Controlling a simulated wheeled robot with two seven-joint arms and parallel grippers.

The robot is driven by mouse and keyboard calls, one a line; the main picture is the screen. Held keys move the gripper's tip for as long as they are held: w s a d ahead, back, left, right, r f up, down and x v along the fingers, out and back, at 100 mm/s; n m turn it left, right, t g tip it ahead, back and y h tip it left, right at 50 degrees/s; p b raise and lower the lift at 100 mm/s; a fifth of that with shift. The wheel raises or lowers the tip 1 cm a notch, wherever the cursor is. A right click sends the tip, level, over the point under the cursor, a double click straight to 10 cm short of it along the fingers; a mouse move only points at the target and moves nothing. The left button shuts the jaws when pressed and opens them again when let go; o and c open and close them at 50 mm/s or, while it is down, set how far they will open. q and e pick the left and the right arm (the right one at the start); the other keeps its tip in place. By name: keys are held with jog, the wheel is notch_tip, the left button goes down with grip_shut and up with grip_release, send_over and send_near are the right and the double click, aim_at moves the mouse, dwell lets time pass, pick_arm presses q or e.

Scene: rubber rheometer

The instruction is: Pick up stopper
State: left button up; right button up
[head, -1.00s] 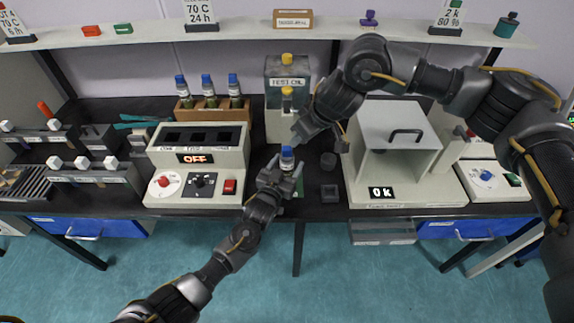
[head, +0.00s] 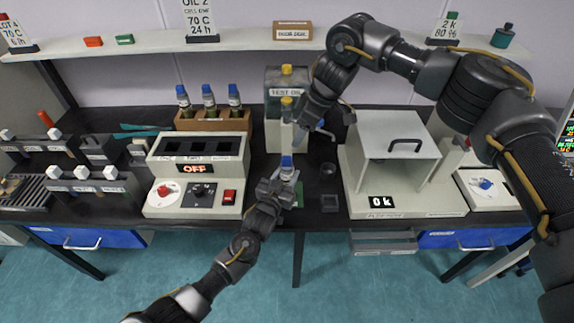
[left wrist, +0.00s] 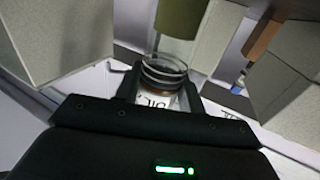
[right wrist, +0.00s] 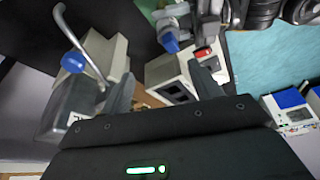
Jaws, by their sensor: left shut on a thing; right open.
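My left gripper (head: 284,183) is shut on a small vial (head: 286,174) that stands upright between its fingers, with a blue stopper (head: 286,160) on top. The blue stopper also shows in the right wrist view (right wrist: 171,42). In the left wrist view, a clear ringed glass part of the vial (left wrist: 163,73) and its white label show between the fingers.
The test oil tank (head: 273,82) stands close behind. A wooden rack (head: 212,123) with blue-topped vials and a heater block (head: 240,165) reading OFF are at the left. A white machine (head: 360,165) is at the right. Small dark holders stand between.

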aim_at(288, 158)
jog(key=shift+s+d+n+g+y, duration=0.15)
jog(key=shift+n+g, duration=0.1)
jog(key=shift+n, duration=0.5)
jog(key=shift+s+a+n+g+y, duration=0.1)
jog(key=shift+s+n+g, duration=0.1)
jog(key=shift+n, duration=0.5)
jog(key=shift+s+d+n+g+y, duration=0.15)
jog(key=shift+n+g, duration=0.1)
jog(key=shift+n, duration=0.5)
jog(key=x, duration=0.7)
jog(key=shift+w+a+f, duration=0.1)
jog(key=shift+a+f, duration=0.05)
jog(key=x, duration=0.4)
jog(key=shift+w+a+f, duration=0.15)
jog(key=shift+w+f, duration=0.05)
jog(key=shift+f, duration=0.05)
jog(key=c, duration=1.1)
